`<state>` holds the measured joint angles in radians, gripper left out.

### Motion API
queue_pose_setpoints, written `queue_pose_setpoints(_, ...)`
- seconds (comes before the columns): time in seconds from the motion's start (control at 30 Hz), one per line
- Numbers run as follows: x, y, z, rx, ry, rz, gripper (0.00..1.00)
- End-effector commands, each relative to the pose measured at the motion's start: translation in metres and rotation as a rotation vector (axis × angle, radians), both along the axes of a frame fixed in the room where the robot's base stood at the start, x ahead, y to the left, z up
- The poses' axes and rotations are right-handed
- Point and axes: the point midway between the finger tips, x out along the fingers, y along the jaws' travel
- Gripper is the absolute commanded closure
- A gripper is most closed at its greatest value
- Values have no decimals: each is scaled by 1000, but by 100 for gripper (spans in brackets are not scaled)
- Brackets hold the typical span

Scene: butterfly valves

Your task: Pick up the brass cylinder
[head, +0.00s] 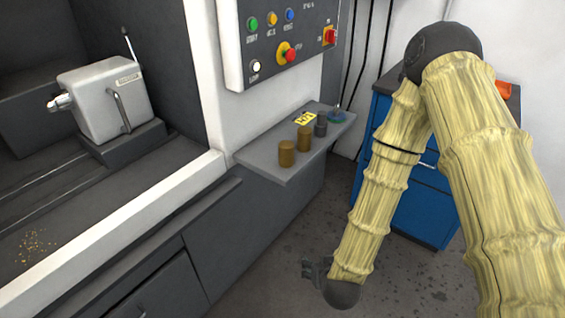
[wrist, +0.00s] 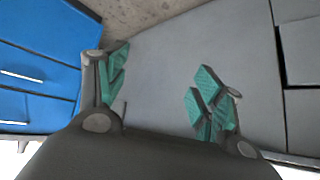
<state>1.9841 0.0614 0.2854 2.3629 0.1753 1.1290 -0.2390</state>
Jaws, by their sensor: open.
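Two upright brass-brown cylinders stand on the grey shelf of the machine in the head view. The nearer brass cylinder (head: 286,154) is close to the shelf's front left, and the other brass-coloured cylinder (head: 304,138) stands just behind it to the right. They look alike in colour. My gripper (head: 314,271) is low in the head view, below and apart from the shelf, partly hidden by my arm. In the wrist view my gripper (wrist: 160,90) is open, its teal finger pads apart with nothing between them. No cylinder shows in the wrist view.
The shelf (head: 262,163) also bears a dark grey cylinder (head: 321,128), a yellow tag (head: 305,118) and a bluish item (head: 336,116). A control panel (head: 285,38) hangs above. A blue cabinet (head: 425,205) stands right, behind my arm. Speckled floor (head: 270,275) is open below the shelf.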

Motion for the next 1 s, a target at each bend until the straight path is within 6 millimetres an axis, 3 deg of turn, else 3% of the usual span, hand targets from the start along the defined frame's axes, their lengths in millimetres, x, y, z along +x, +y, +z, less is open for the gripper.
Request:
queue_pose_setpoints(0.03, 33, 18, 21, 5, -111, -2, 33)
queue_pose_setpoints(0.1, 69, 38, 61, 2, -253, -12, 33)
queue_pose_setpoints(0.2, 108, 62, 121, -9, -436, -37, 33)
queue_pose_setpoints(0.3, 131, 79, 175, -20, -582, -67, 33)
queue_pose_setpoints(0.4, 142, 90, 216, -30, -683, -96, 33)
queue_pose_setpoints(0.5, 147, 95, 242, -38, -744, -118, 33)
queue_pose_setpoints(0.67, 158, 97, 256, -43, -774, -132, 33)
queue_pose_setpoints(1.0, 200, 96, 253, -43, -772, -130, 33)
